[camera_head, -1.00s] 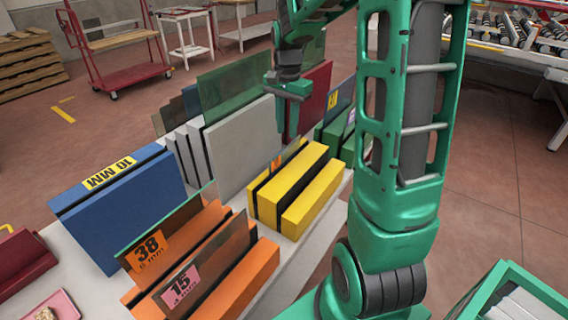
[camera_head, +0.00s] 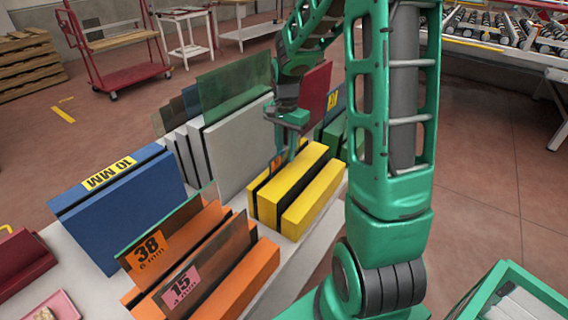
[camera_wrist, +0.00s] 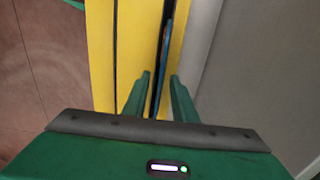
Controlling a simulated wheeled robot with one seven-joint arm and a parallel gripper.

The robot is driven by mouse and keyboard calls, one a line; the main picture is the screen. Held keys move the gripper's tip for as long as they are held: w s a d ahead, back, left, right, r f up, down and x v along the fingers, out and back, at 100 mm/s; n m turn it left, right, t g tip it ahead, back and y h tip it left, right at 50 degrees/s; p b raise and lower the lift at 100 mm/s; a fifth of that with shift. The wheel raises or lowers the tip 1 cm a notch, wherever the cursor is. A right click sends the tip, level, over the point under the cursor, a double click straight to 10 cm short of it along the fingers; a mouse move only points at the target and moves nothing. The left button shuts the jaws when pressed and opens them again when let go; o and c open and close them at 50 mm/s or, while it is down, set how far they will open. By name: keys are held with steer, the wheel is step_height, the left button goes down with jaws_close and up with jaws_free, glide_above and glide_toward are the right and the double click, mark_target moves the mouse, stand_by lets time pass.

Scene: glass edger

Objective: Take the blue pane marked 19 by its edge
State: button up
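A thin blue pane (camera_wrist: 165,50) stands on edge in a slot of the yellow rack (camera_wrist: 103,45); the wrist view shows it almost edge-on, and no number is readable on it. My gripper (camera_wrist: 160,77) is open, with one finger on each side of the pane's edge and a gap on both sides. In the head view my gripper (camera_head: 288,150) points down over the back part of the yellow rack (camera_head: 311,202). An orange label (camera_head: 276,163) shows just below it, its number unreadable.
A grey rack (camera_head: 238,145) with a green pane (camera_head: 235,88) stands close on the left. A red pane (camera_head: 316,88) and a green rack (camera_head: 336,132) stand behind. Orange racks with panes marked 38 (camera_head: 150,250) and 15 (camera_head: 184,288) are in front, beside a blue rack (camera_head: 125,215).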

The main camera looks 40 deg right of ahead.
jaws_close()
stand_by(1.3)
